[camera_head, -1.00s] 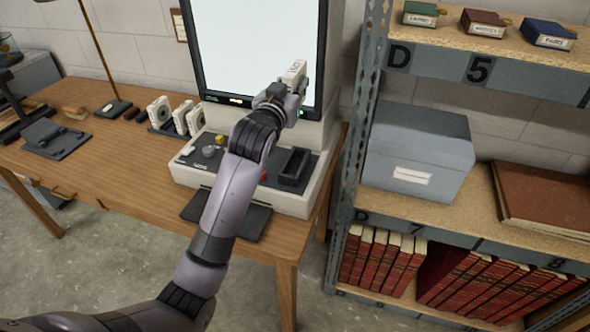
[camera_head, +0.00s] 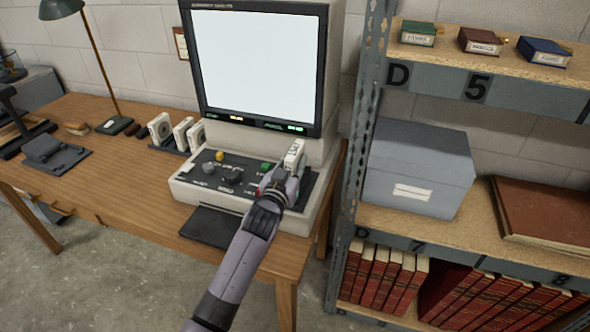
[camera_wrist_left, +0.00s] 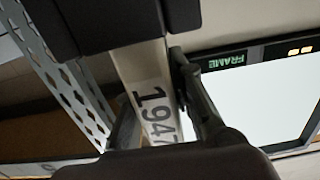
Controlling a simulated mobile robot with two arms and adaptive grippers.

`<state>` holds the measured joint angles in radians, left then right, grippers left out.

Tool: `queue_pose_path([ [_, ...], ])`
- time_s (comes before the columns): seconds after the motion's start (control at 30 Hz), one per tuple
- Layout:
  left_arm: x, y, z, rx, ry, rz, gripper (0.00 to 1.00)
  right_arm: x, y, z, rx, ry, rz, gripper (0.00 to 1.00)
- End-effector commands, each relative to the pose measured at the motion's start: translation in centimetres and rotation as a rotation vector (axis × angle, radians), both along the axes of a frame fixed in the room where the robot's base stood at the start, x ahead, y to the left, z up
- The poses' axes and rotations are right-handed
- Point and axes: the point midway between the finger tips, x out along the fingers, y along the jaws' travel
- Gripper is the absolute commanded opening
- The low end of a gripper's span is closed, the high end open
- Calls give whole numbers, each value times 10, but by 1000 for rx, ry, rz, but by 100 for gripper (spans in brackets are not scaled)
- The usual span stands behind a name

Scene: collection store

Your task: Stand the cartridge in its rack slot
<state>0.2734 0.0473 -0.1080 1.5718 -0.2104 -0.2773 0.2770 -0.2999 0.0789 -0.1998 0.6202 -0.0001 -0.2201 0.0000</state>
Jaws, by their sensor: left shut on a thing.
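My left gripper (camera_head: 279,180) is shut on a white cartridge (camera_head: 294,153) and holds it at the right end of the reader's control panel. The cartridge is roughly upright and tilted in the head view. In the left wrist view the cartridge (camera_wrist_left: 150,88) sits between the fingers and shows the number 1947. A dark rack (camera_head: 163,147) with white cartridges (camera_head: 181,132) in it stands on the table, left of the reader. The dark block on the panel is mostly hidden by my gripper; I cannot tell whether the cartridge touches it. My right gripper is not in view.
The reader has a lit blank screen (camera_head: 258,68) and knobs on its panel (camera_head: 222,176). A metal shelf (camera_head: 520,85) with a grey box (camera_head: 417,160) stands close at right. A lamp (camera_head: 97,65) stands at left.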

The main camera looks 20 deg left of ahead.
Motion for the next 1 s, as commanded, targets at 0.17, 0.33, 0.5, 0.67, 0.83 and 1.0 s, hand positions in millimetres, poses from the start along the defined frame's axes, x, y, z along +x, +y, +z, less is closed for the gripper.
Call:
queue_pose_path([
  [0.17, 0, 0, -22, -2, 0, 1, 0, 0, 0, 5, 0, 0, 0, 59],
  [0.33, 0, 0, -25, 0, -2, 0, 0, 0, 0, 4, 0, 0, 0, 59],
  [0.5, 0, 0, -27, 0, -1, 0, 0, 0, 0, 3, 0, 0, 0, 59],
  [0.67, 0, 0, -29, -1, 1, 0, 26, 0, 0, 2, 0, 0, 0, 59],
  [0.83, 0, 0, -29, 0, 1, 0, 37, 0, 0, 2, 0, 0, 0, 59],
  [1.0, 0, 0, -29, 0, 1, 0, 41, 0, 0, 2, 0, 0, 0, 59],
])
